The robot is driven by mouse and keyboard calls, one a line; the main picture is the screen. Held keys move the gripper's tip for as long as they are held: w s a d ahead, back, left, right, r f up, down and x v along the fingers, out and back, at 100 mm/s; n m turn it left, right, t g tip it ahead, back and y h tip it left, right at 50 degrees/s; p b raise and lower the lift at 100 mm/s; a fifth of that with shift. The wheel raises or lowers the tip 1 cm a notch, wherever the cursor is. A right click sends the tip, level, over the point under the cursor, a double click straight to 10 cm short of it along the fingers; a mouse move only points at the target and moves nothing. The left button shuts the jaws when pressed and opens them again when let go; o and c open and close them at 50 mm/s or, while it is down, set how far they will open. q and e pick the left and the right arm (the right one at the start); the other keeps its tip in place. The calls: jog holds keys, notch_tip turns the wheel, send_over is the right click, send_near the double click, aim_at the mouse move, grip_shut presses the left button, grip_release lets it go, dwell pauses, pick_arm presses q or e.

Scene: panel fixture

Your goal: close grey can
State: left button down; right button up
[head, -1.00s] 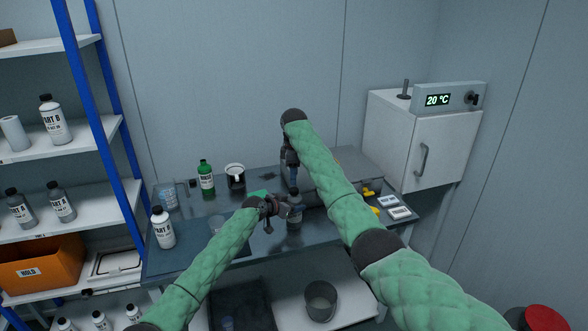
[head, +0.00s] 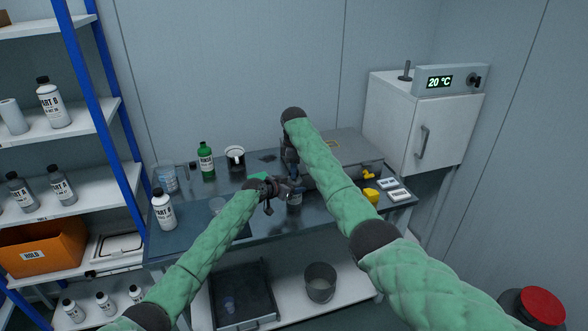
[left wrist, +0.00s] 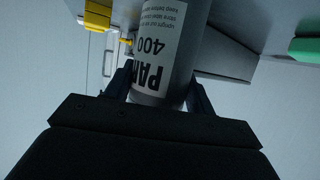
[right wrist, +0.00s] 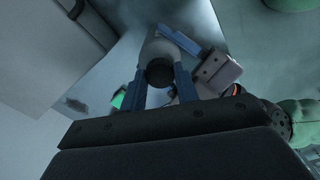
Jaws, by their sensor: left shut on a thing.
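The grey can (head: 294,198) is a grey bottle-like can with a white label, held upright over the bench. My left gripper (head: 289,190) is shut on its body. The left wrist view shows the can (left wrist: 160,75) upside down in the picture, between the two fingers (left wrist: 160,90). My right gripper (head: 293,178) points down directly above the can. In the right wrist view the can's round black top (right wrist: 160,73) lies between the blue fingers (right wrist: 161,80), with narrow gaps at both sides. Whether the can's base touches the bench is hidden.
The dark bench (head: 335,222) also holds a green bottle (head: 206,160), a dark cup (head: 235,157), a white bottle (head: 163,208), a beaker (head: 167,178) and yellow pieces (head: 371,196). A white cabinet (head: 415,125) stands right, a blue-posted shelf (head: 85,95) left.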

jog(key=c, duration=0.3)
jog(key=m, duration=0.6)
jog(key=shift+c, duration=0.2)
jog(key=m, duration=0.4)
jog(key=shift+a+m, duration=0.1)
jog(key=shift+m, duration=0.2)
jog(key=m, duration=0.4)
jog(key=o, duration=1.2)
jog(key=shift+c, duration=0.2)
notch_tip(320, 180, up, 12)
pick_arm(q)
jog(key=shift+c, duration=2.2)
grip_release()
pick_arm(e)
jog(key=shift+w, duration=0.1)
